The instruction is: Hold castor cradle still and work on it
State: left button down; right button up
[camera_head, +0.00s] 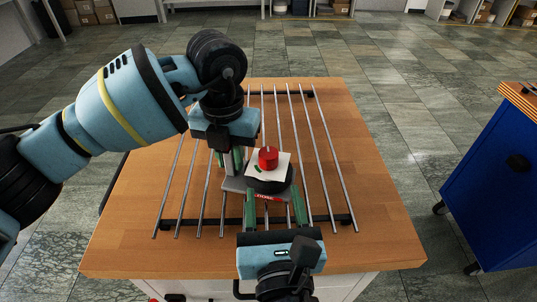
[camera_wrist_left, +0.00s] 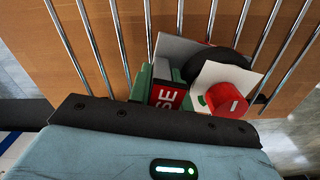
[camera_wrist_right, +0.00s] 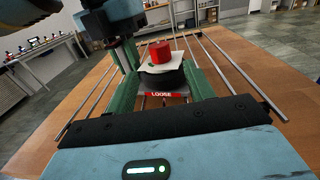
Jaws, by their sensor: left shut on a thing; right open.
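The castor cradle (camera_head: 232,184) is a grey base on the rods, carrying a black wheel (camera_head: 275,186), a white plate (camera_head: 283,166) and a red knob (camera_head: 268,157). A red label (camera_wrist_right: 161,95) on its front reads LOOSE. My left gripper (camera_head: 232,163) comes from above and is shut on the cradle's left part; its green fingers also show in the left wrist view (camera_wrist_left: 158,82). My right gripper (camera_head: 273,200) is open at the front, its fingers either side of the cradle's front. Whether they touch it is unclear. The far side of the cradle is hidden.
Parallel metal rods (camera_head: 325,160) on dark crossbars cover the middle of the wooden bench top (camera_head: 375,215). The bench is bare to the right of the rods. A blue cabinet (camera_head: 505,175) stands apart at the right, across open tiled floor.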

aim_at(269, 165)
jog(key=w, duration=1)
jog(key=shift+a, duration=0.25)
jog(key=shift+c, duration=0.2)
jog(key=c, duration=0.9)
